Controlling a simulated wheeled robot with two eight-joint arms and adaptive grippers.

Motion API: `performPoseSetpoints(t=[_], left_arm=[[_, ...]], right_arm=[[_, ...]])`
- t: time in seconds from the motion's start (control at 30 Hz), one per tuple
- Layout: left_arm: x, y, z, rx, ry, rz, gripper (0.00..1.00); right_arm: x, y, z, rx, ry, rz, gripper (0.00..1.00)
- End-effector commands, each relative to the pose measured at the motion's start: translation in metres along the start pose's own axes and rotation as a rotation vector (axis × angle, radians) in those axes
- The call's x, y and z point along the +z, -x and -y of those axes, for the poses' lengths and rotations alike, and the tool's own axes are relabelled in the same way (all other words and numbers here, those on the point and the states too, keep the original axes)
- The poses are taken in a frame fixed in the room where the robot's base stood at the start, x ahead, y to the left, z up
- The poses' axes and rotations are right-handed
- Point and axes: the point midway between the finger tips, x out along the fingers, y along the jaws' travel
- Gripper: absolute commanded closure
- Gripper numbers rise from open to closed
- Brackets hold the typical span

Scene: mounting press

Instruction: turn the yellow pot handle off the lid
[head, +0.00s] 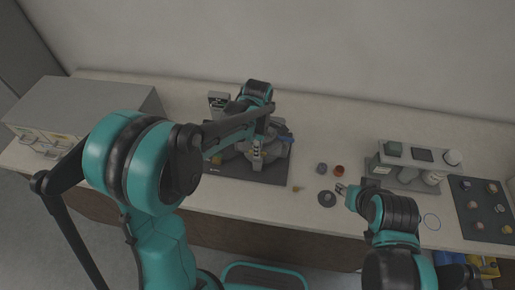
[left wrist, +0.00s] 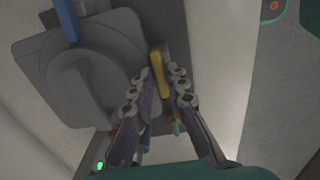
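The yellow pot handle (left wrist: 158,78) shows as a narrow upright bar at the edge of the grey round lid (left wrist: 85,85) in the left wrist view. My left gripper (left wrist: 162,74) has its two fingers on either side of the handle. The left finger looks close to it or touching, and a gap shows on the right. In the head view my left gripper (head: 257,152) reaches down over the mounting press (head: 235,168), and my arm hides part of the press. My right gripper (head: 341,187) is low over the table; its finger opening is too small to read.
A blue handle (left wrist: 66,18) is on the press. A dark disc (head: 326,198) lies beside my right gripper, with a red-brown cup (head: 339,170) and a grey cup (head: 321,168) behind. A grey rack (head: 408,176) and a dark tray (head: 466,207) stand right; a grey cabinet (head: 85,98) stands left.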

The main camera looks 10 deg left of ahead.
Motion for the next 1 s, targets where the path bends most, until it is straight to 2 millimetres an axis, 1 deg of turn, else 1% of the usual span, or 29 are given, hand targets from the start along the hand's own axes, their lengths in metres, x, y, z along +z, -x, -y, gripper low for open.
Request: performPoseSetpoints(t=[0.33, 0.47, 0.57, 0.8, 0.9, 1.0], left_arm=[[0.0, 0.001, 0.0, -0.001, -0.001, 0.0, 0.69], [0.0, 0.011, 0.0, -0.001, -0.001, 0.0, 0.69], [0.0, 0.029, 0.001, -0.001, -0.001, 0.0, 0.69], [0.0, 0.082, 0.0, -0.001, -0.001, 0.0, 0.69], [0.0, 0.099, 0.0, -0.001, -0.001, 0.0, 0.69], [0.0, 0.111, 0.0, -0.001, -0.001, 0.0, 0.69]], right_arm=[[0.0, 0.0, 0.0, 0.0, 0.0, 0.0, 0.6], [0.0, 0.0, 0.0, 0.0, 0.0, 0.0, 0.6], [0.0, 0.0, 0.0, 0.0, 0.0, 0.0, 0.6], [0.0, 0.0, 0.0, 0.0, 0.0, 0.0, 0.6], [0.0, 0.0, 0.0, 0.0, 0.0, 0.0, 0.6], [0.0, 0.0, 0.0, 0.0, 0.0, 0.0, 0.6]])
